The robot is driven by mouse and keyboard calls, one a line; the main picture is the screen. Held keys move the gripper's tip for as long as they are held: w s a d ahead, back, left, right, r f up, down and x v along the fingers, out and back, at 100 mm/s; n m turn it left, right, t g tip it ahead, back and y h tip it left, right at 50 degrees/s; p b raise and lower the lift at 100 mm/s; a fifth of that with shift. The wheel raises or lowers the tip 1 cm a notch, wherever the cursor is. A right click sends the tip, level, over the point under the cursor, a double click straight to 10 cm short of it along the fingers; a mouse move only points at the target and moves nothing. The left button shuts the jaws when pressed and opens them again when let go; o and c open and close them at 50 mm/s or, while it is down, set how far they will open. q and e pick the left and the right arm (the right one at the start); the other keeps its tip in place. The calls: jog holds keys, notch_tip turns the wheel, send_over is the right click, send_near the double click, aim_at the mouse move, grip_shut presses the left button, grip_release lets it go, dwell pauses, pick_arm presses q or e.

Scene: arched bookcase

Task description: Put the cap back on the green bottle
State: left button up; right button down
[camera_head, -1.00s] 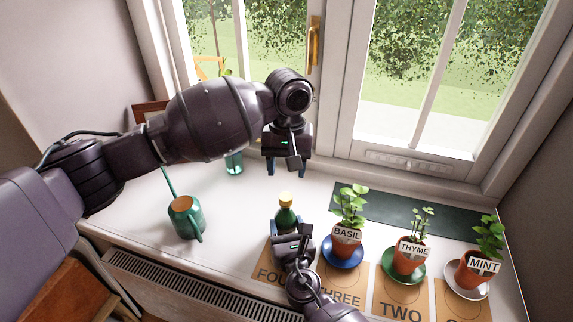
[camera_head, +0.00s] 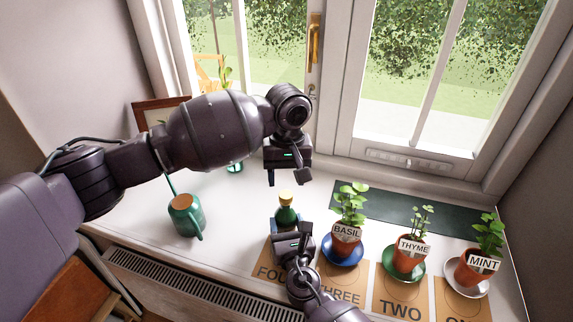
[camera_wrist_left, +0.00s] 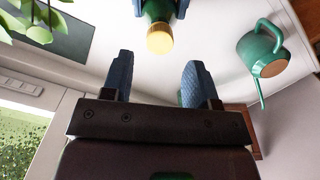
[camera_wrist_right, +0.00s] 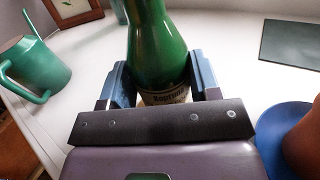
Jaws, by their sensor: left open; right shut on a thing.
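The green bottle (camera_head: 287,217) stands upright on the white sill. A gold cap (camera_head: 285,196) shows at its top; whether it is fully seated I cannot tell. My right gripper (camera_head: 290,230) is shut on the bottle's body, and the right wrist view shows its fingers on both sides of the green glass (camera_wrist_right: 158,45), partly hiding the label. My left gripper (camera_head: 288,180) is open and empty, just behind and above the cap. In the left wrist view the gold cap (camera_wrist_left: 159,39) lies beyond the fingertips, centred between them and not touched.
A green watering can (camera_head: 187,215) stands left of the bottle. Potted basil (camera_head: 346,235), thyme (camera_head: 411,252) and mint (camera_head: 478,265) stand to the right on saucers. The window is close behind my left gripper. The sill between can and bottle is clear.

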aim_at(286, 194)
pick_arm(q)
jog(key=shift+s+f, duration=0.15)
jog(key=shift+f, duration=2.25)
jog(key=c, duration=0.9)
jog(key=m, duration=0.3)
jog(key=shift+c, duration=0.2)
jog(key=m, duration=0.4)
jog(key=shift+m, duration=0.3)
jog(key=m, duration=0.7)
jog(key=o, duration=1.1)
jog(key=r, duration=1.2)
jog(key=shift+w+d, duration=0.1)
jog(key=shift+w, duration=0.25)
